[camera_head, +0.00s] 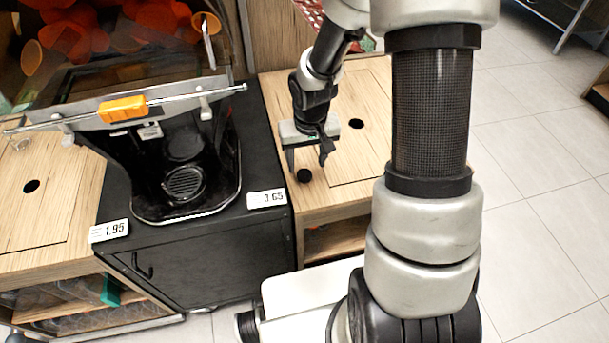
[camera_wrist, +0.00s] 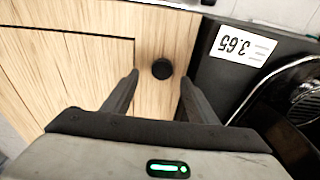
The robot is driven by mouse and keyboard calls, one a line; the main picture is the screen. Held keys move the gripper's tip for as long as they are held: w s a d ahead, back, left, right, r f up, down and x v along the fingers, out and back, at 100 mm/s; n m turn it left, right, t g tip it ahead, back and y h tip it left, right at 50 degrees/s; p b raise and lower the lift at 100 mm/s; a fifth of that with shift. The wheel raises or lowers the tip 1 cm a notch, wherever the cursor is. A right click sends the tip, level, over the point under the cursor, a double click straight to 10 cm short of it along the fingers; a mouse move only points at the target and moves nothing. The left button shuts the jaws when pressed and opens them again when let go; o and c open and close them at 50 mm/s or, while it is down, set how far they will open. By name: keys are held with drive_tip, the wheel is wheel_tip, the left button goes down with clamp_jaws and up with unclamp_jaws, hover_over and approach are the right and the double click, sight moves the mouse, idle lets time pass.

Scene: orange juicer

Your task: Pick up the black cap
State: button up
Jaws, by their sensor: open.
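The black cap (camera_head: 304,175) is a small round disc on the light wooden counter, close to the black juicer cabinet. In the wrist view the cap (camera_wrist: 162,69) lies just beyond the fingertips, roughly centred between them. My gripper (camera_head: 306,160) is open and empty above the counter, pointing down. In the wrist view my gripper (camera_wrist: 158,76) shows its two dark fingers spread apart, with the cap in line with the gap. I cannot tell the exact height of the fingertips over the cap.
The black juicer cabinet (camera_head: 215,255) stands left of the cap, with a price label (camera_head: 267,199) reading 3.65 at its edge. The juicer (camera_head: 184,180) with an orange handle sits on it. The wooden counter (camera_head: 350,165) is bare around the cap, with a dark round hole further right.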

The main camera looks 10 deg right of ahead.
sight(305, 174)
drive_tip(key=f, duration=0.3)
drive_tip(key=f+b, duration=0.1)
drive_tip(key=shift+w+a+f, duration=0.2)
drive_tip(key=shift+w, duration=0.05)
drive_tip(key=c, duration=1.1)
